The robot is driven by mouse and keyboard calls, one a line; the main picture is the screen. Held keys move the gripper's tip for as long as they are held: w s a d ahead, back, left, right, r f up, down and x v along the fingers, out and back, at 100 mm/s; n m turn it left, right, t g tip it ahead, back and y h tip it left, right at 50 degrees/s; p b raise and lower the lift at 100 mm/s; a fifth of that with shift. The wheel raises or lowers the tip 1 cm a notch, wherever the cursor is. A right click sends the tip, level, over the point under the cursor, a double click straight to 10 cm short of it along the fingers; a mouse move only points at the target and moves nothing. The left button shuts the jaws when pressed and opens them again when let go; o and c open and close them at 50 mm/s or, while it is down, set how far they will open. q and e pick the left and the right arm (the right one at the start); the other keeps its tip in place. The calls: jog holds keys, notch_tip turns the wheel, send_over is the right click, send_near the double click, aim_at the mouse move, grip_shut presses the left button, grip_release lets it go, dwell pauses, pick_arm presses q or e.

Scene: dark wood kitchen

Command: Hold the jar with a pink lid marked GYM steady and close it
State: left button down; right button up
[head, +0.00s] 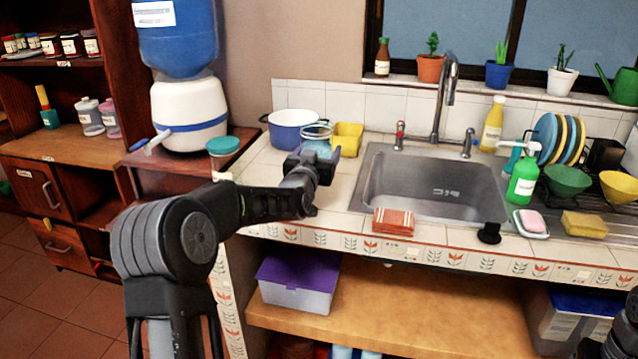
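A clear glass jar (317,131) with bluish contents or a bluish base stands out at the left of the tiled counter, behind my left gripper (322,160). Its top looks open and I see no lid on it. The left gripper's fingers are at the jar's lower part; I cannot tell whether they grip it. No lettering GYM can be read. A small jar with a pinkish body (110,118) stands on the left wooden shelf, too small to read. My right gripper is out of view; only part of my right arm shows at the lower right edge.
A blue-and-white pot (293,131) and a yellow container (347,139) stand close behind the glass jar.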

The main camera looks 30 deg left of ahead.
pick_arm(q)
jog(key=shift+f, duration=1.5)
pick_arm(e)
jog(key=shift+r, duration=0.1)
pick_arm(q)
jog(key=shift+f, duration=1.85)
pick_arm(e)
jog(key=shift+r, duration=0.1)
pick_arm(q)
jog(key=shift+f, duration=0.15)
jog(key=c, duration=0.6)
grip_release()
jog(key=shift+f, duration=0.2)
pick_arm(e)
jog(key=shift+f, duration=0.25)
pick_arm(q)
jog(key=o, duration=0.4)
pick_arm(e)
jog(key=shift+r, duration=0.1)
pick_arm(q)
jog(key=shift+o, duration=0.2)
jog(key=shift+r, duration=0.1)
